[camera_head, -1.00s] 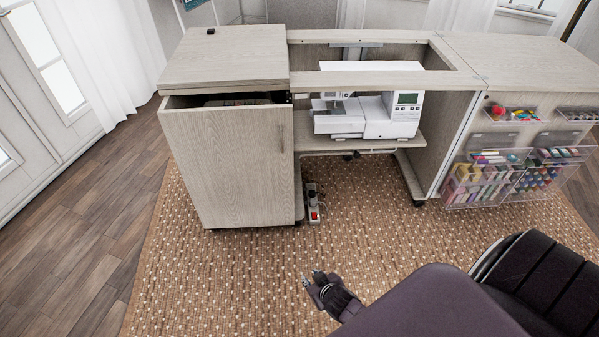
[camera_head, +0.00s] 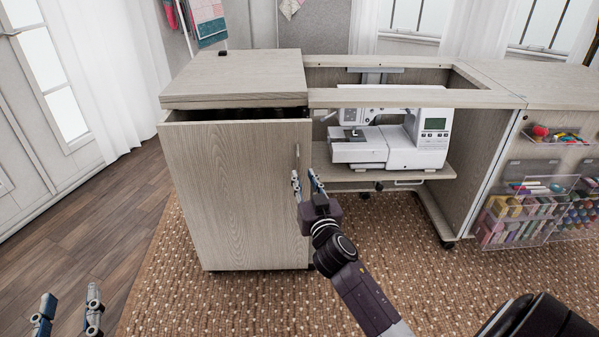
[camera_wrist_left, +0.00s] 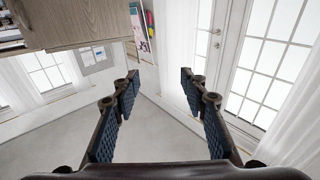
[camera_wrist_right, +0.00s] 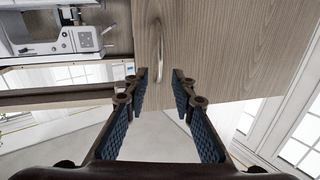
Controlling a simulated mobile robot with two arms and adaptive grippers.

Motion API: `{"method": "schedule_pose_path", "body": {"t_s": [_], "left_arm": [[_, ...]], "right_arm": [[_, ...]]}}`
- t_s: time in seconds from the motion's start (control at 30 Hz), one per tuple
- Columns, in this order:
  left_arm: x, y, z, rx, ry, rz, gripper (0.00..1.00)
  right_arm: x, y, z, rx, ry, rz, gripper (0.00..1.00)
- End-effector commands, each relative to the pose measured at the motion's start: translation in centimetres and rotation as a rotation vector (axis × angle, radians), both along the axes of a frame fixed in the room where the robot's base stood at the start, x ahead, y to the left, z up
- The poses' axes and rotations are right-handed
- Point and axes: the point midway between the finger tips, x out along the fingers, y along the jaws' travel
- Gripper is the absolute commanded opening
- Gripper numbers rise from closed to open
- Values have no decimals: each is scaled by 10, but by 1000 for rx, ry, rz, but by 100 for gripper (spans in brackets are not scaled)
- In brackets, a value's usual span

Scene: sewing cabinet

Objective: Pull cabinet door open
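The light wood cabinet door (camera_head: 236,195) is at the left front of the sewing cabinet, with a dark gap above its top edge. Its slim vertical handle (camera_head: 297,156) is near the door's right edge. My right gripper (camera_head: 308,178) is open just below and in front of the handle. In the right wrist view the door (camera_wrist_right: 235,45) fills the upper right, and the handle appears just beyond and between the open fingertips, not gripped. My left gripper (camera_head: 67,306) is open and empty at the lower left, away from the door; its spread fingers also show in the left wrist view (camera_wrist_left: 166,90).
A white sewing machine (camera_head: 390,140) stands on a shelf (camera_head: 440,172) right of the door. Clear bins (camera_head: 530,215) of sewing supplies hang on the right panel. The rug (camera_head: 230,300) in front of the door looks clear apart from my arms.

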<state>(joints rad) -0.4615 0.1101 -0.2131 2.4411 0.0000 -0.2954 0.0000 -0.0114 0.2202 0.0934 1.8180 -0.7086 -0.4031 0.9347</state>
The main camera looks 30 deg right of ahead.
Motion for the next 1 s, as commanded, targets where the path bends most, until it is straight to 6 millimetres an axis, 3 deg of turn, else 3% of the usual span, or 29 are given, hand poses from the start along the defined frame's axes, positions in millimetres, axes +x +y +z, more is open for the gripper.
{"method": "schedule_pose_path", "body": {"t_s": [0.33, 0.77, 1.0], "left_arm": [[-8, -4, 46, -58, -212, -13, 40], [-12, -5, 57, -71, -264, -16, 40], [-12, -5, 57, -71, -263, -16, 40]], "right_arm": [[46, -17, -1, -2, 2, 0, 24], [54, -21, -1, 0, 3, 0, 24], [54, -21, -1, 0, 3, 0, 0]]}}
